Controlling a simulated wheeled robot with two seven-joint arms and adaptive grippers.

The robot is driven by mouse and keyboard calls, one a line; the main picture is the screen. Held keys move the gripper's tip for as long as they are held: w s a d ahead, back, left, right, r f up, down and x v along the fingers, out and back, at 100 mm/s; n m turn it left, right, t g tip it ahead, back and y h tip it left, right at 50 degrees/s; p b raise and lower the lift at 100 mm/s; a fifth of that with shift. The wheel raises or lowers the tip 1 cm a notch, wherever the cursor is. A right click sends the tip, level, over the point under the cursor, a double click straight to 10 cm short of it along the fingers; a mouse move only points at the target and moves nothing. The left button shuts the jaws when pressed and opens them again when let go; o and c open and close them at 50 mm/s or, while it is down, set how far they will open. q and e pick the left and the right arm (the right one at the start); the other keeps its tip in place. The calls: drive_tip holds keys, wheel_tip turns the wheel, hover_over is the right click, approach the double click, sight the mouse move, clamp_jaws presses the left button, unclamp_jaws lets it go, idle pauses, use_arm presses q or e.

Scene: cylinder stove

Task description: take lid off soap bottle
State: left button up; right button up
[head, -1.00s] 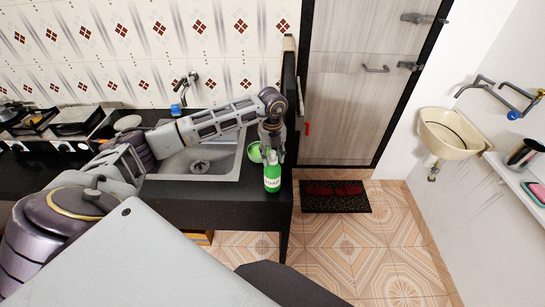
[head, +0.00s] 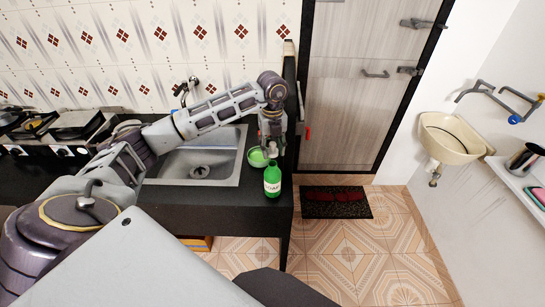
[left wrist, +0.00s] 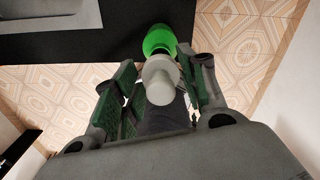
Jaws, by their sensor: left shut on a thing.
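The green soap bottle (head: 272,182) with its white label stands upright at the front right corner of the dark counter. The exact gap is hard to see. My right gripper is not in view.
A green bowl (head: 258,156) sits on the counter just left of the bottle. A sink (head: 200,168) lies further left, and a stove (head: 65,132) at far left. The counter (head: 215,208) ends close to the bottle's right. Floor lies beyond.

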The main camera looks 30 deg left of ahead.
sight(272, 144)
use_arm(q)
drive_tip(key=shift+r, duration=2.05)
drive_tip(key=shift+s+f, duration=0.1)
drive_tip(key=shift+f, duration=0.15)
